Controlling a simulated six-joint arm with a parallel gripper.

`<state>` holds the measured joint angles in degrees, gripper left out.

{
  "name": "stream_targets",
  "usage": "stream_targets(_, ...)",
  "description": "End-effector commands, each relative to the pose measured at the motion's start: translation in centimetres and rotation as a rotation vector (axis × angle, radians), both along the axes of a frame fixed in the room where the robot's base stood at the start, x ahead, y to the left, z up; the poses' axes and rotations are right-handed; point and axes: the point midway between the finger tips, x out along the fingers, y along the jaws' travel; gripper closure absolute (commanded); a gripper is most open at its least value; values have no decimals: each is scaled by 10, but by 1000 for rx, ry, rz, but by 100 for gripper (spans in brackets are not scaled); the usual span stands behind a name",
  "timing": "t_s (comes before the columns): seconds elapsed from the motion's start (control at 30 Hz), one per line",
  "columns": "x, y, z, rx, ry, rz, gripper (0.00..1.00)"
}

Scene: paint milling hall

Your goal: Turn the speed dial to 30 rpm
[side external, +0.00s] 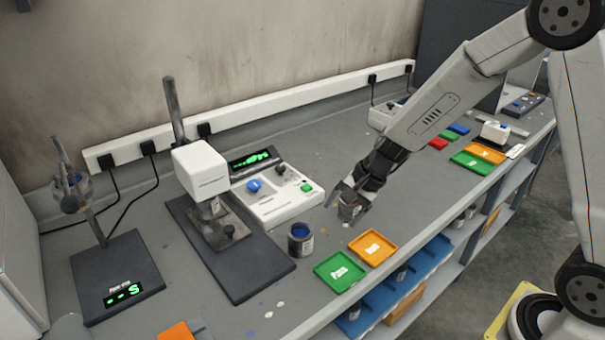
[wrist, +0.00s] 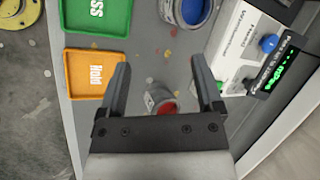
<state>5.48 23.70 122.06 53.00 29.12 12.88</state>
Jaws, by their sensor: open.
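The speed dial is a blue knob (side external: 254,186) on the white control unit (side external: 285,212) behind the mill stand. The unit has a green-lit display (side external: 251,158), whose digits I cannot read surely, and a green button (side external: 307,187). In the wrist view the blue knob (wrist: 269,43) and lit display (wrist: 277,72) are at the upper right. My gripper (side external: 348,208) is open above the bench, to the right of the unit and apart from the dial. A small jar with red contents (wrist: 160,104) shows between the fingers in the wrist view; whether they touch it is unclear.
A jar of blue paint (side external: 300,240) stands in front of the unit. A green tray (side external: 341,273) and an orange tray (side external: 372,249) lie near the front edge. The mill head (side external: 200,168) on its post stands left of the unit. A scale (side external: 117,280) is farther left.

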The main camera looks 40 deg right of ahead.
Motion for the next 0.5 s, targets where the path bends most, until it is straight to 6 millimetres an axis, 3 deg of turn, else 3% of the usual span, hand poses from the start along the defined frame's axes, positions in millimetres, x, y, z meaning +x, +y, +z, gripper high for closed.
stream_targets(0.5,119,-14,-16,515,43,-659,16)
